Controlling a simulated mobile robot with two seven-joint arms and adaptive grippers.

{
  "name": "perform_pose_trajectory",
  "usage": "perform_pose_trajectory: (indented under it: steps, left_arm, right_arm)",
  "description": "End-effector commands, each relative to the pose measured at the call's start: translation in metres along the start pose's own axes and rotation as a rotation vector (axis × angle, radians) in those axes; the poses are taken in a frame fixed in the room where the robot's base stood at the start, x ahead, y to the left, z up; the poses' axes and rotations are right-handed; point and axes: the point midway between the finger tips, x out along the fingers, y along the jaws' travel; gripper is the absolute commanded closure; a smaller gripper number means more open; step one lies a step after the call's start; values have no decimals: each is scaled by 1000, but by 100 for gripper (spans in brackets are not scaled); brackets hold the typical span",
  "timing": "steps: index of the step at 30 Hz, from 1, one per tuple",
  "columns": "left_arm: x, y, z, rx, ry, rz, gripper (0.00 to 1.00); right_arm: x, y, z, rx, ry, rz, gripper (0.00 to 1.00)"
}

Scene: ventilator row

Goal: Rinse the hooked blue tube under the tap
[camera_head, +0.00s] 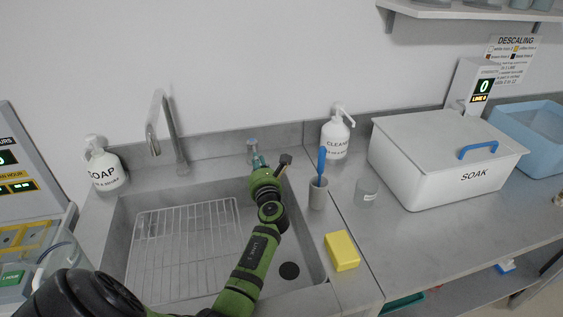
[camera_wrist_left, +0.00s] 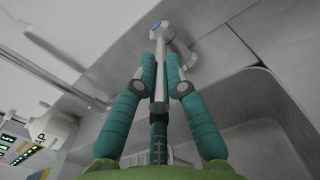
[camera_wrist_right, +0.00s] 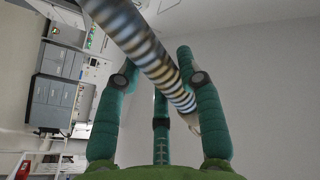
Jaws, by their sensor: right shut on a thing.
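My left gripper (camera_head: 256,160) reaches over the sink's back right corner to a metal lever with a blue cap (camera_wrist_left: 157,32). In the left wrist view (camera_wrist_left: 160,68) its teal fingers lie close on both sides of the lever; I cannot tell whether they grip it. The tall bent tap (camera_head: 165,125) stands left of it; no water stream is visible. My right gripper (camera_wrist_right: 157,65) shows only in the right wrist view, shut on a ribbed tube (camera_wrist_right: 145,45) banded blue-grey and tan, with a pale end. The hook of the tube is not visible.
The steel sink (camera_head: 120,235) holds a wire rack (camera_head: 180,245) on its left and a dark drain (camera_head: 289,271). At right are a cup with a blue brush (camera_head: 318,190), a yellow sponge (camera_head: 341,251), a clear cup (camera_head: 366,190) and a white SOAK box (camera_head: 440,185). Soap (camera_head: 104,168) stands left.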

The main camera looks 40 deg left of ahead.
Motion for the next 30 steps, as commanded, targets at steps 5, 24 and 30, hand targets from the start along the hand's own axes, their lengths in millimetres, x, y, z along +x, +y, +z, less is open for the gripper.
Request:
perform_pose_trajectory:
  steps: [5,24,30]
  left_arm:
    - [0,-3,-1,0,2,15,100]
    - [2,-20,5,1,37,199,100]
    - [2,-20,5,1,37,198,64]
  right_arm:
    - [-1,2,3,0,1,0,97]
    - [-5,12,25,0,1,0,97]
    - [-5,13,25,0,1,0,97]
